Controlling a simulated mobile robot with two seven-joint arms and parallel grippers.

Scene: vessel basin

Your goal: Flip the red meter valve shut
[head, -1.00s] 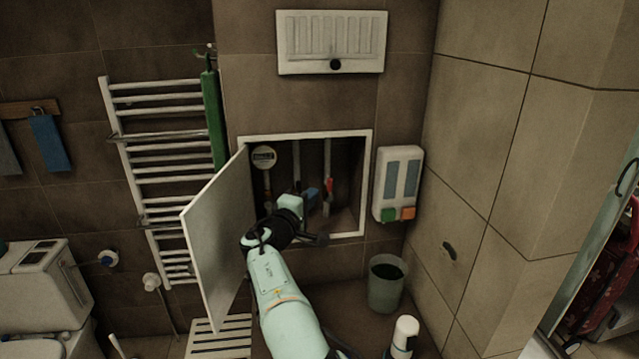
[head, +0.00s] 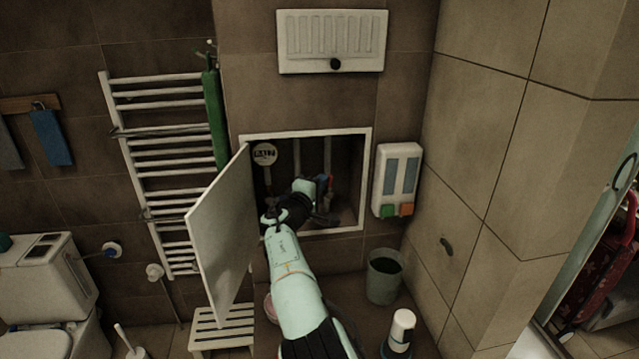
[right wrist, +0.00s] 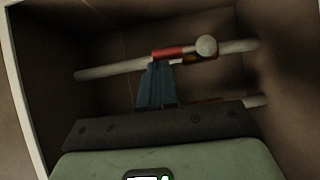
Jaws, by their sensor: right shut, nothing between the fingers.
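The red meter valve handle (right wrist: 168,53) shows in the right wrist view, lying along a pale pipe (right wrist: 100,71) beside a round pale knob and a brass-coloured valve body (right wrist: 208,50). My right gripper (right wrist: 157,66) is shut and empty, its blue fingertips just below the red handle; I cannot tell whether they touch it. In the head view my right gripper (head: 322,183) is inside the wall recess and mostly hides the valve. A round white meter (head: 265,154) is at the recess's upper left. My left gripper is out of view.
The recess has a white frame (head: 367,185) close around my right arm. Its white door (head: 222,235) stands open on the left, beside my forearm. A dispenser (head: 397,180) hangs to the right. A bin (head: 384,276) and a white bottle (head: 402,330) stand below.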

